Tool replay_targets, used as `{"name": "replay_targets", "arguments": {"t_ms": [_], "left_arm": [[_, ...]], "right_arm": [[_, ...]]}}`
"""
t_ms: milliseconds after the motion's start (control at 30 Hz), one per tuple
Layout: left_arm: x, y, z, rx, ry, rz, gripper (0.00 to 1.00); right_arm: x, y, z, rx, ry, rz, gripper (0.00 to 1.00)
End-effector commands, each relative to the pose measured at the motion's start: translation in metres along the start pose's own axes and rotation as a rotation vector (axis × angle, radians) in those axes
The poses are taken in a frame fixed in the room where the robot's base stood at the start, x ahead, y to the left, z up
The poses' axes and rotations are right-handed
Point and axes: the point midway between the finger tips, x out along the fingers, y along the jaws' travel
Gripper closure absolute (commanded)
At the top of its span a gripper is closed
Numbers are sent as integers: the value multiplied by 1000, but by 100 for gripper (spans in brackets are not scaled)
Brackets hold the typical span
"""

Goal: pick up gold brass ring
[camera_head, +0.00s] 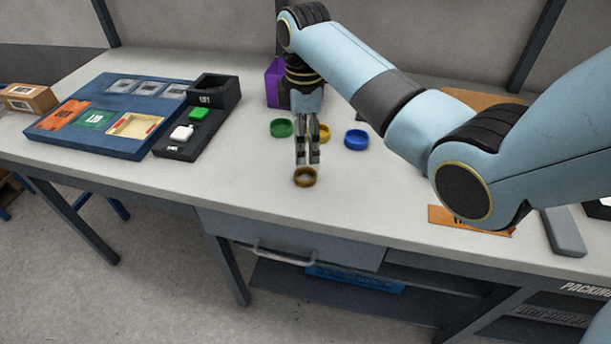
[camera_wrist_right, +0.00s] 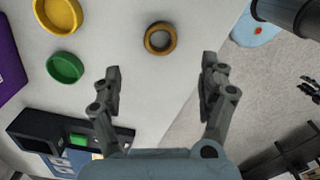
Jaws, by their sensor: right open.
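A brass-brown ring (camera_head: 305,177) lies flat on the table near its front edge. In the right wrist view the ring (camera_wrist_right: 160,38) is ahead of the fingertips, roughly centred between them. My right gripper (camera_head: 308,160) points down just behind and above the ring in the head view. Its fingers are apart and empty in the wrist view (camera_wrist_right: 161,68). A brighter yellow ring (camera_head: 325,132) lies farther back, partly hidden by the gripper. My left gripper is absent from the head view; dark jointed fingers (camera_wrist_right: 310,88) at the wrist view's right edge seem to be it, their opening unclear.
A green ring (camera_head: 281,128) and a blue ring (camera_head: 356,139) lie on either side behind the gripper. A purple bin (camera_head: 273,82) stands farther back. A blue tray (camera_head: 95,143) and a dark box (camera_head: 180,152) are at left. The table's front left is clear.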

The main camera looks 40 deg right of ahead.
Motion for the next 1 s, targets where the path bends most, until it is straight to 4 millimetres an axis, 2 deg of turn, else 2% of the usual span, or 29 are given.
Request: {"name": "replay_targets", "arguments": {"t_ms": [100, 367, 600, 700, 933, 1000], "left_arm": [[1, 0, 1, 0, -1, 0, 60], [1, 0, 1, 0, -1, 0, 60], [2, 0, 2, 0, -2, 0, 60], [3, 0, 2, 0, -2, 0, 60], [2, 0, 2, 0, -2, 0, 60], [2, 0, 2, 0, -3, 0, 60]], "right_arm": [[22, -1, 0, 1, -2, -3, 23], [46, -1, -1, 2, -1, -1, 23], [83, -2, -4, 3, -1, -1, 23], [90, -2, -4, 3, -1, 1, 23], [91, -1, -4, 3, 0, 2, 23], [91, -1, -4, 3, 0, 2, 32]]}}
